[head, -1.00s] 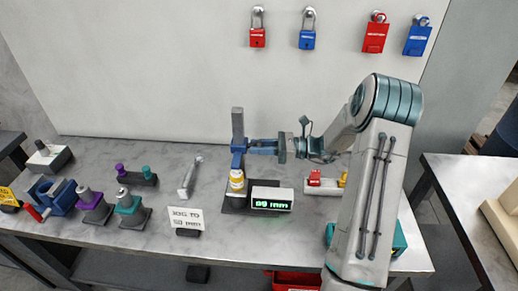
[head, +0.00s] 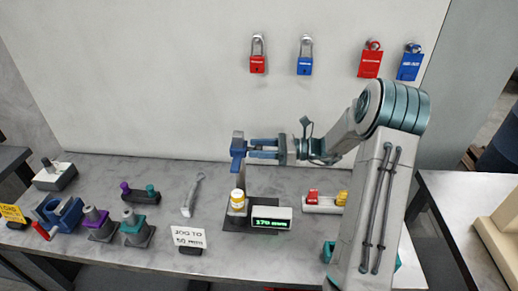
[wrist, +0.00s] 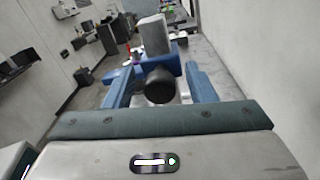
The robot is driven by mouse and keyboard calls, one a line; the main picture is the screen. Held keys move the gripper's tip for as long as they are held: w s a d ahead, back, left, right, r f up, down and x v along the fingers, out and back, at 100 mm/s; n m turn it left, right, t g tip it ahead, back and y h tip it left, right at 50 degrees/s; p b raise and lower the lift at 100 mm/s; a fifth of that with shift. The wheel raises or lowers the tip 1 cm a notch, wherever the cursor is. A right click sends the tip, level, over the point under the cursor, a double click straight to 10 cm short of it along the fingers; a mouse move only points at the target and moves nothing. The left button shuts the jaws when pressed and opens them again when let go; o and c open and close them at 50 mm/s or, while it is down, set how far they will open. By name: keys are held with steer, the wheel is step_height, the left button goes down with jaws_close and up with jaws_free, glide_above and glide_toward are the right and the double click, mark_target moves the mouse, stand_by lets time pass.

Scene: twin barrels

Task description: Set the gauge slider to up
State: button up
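The gauge's blue slider (head: 238,149) sits near the top of its grey upright post (head: 238,135). Its readout (head: 271,222) shows green digits that look like 370 mm, though the first digit is unclear. A white and yellow cylinder (head: 238,200) stands below the slider, with a clear gap between them. My gripper (head: 252,148) reaches in from the right at the slider's height. In the wrist view, my gripper (wrist: 160,80) has its blue fingers apart, on either side of a dark round knob (wrist: 160,86) in front of the blue slider (wrist: 150,64). Gaps show beside the knob.
A sign (head: 188,238) reads "JOG TO 50 mm". A grey wrench-like tool (head: 192,196) lies left of the gauge. A small tray (head: 322,208) with red and yellow pieces is right of it. Several fixtures stand further left. Padlocks hang on the wall behind.

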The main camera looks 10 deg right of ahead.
steer(key=b+v, duration=0.3)
steer(key=v, duration=1)
steer(key=shift+d, duration=0.35)
steer(key=shift+s, duration=0.15)
